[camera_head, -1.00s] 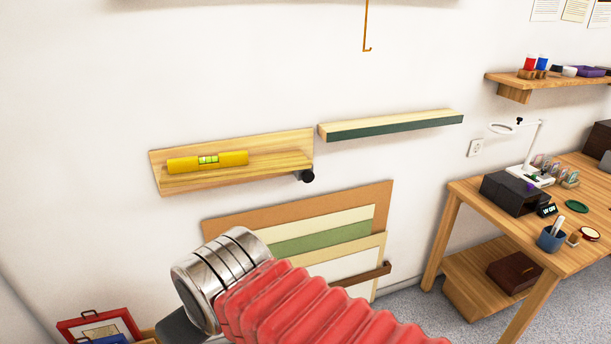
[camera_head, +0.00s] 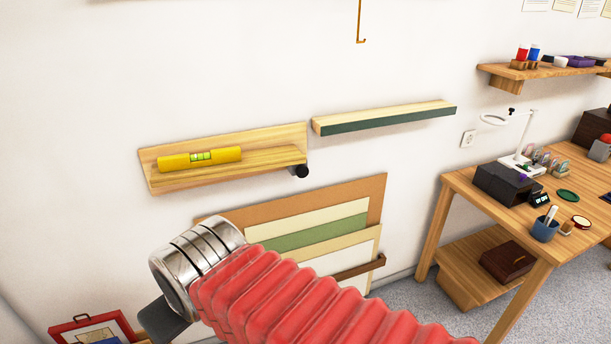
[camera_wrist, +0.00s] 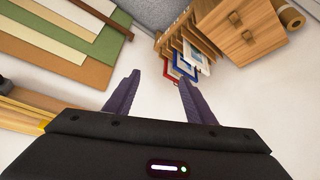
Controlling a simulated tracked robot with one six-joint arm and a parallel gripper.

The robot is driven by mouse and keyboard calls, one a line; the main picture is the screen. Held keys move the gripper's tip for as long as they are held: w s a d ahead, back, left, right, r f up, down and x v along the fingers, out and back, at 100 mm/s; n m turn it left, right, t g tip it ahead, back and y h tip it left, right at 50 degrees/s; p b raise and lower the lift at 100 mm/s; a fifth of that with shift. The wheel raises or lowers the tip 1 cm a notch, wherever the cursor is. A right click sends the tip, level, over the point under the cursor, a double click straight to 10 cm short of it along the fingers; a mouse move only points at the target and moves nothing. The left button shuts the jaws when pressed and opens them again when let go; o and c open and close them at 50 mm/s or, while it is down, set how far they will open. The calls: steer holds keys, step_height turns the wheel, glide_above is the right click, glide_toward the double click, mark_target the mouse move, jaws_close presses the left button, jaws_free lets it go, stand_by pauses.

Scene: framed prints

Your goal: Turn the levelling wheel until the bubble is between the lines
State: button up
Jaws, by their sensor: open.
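A yellow spirit level (camera_head: 200,158) with a green vial (camera_head: 201,157) lies on a wooden wall ledge (camera_head: 240,163) in the head view. The bubble's place against the lines is too small to tell. A black round wheel (camera_head: 302,171) sits at the ledge's right end. My arm reaches in below the ledge; the gripper's fingers are not clear in the head view. In the wrist view my gripper (camera_wrist: 156,95) is open with nothing between its fingers. A bit of the ledge (camera_wrist: 18,118) shows at that view's left edge.
A second ledge with a dark green front (camera_head: 385,117) is to the right of the wheel. Boards (camera_head: 320,230) lean on the wall below. A workbench (camera_head: 470,190) stands at the right. A rack of frames (camera_wrist: 180,55) shows in the wrist view.

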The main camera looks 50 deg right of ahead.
steer(key=w+d+h, duration=0.1)
steer(key=w+d, duration=0.2)
steer(key=d, duration=0.1)
steer(key=w+d+m+t+h, duration=0.1)
steer(key=w+d, duration=0.3)
steer(key=w+d+t+h, duration=0.1)
steer(key=w+d, duration=0.3)
steer(key=d, duration=0.1)
steer(key=shift+w+d+m, duration=0.1)
steer(key=shift+w+m, duration=0.15)
steer(key=shift+m, duration=0.05)
steer(key=m+t+h, duration=0.1)
steer(key=t+h, duration=0.5)
steer(key=t, duration=0.1)
glide_toward(304, 173)
steer(key=v, duration=0.5)
steer(key=shift+s+f, duration=0.1)
steer(key=shift+s, duration=0.05)
steer(key=shift+d, duration=0.1)
steer(key=x, duration=1.4)
steer(key=shift+a, duration=0.25)
steer(key=c, duration=1)
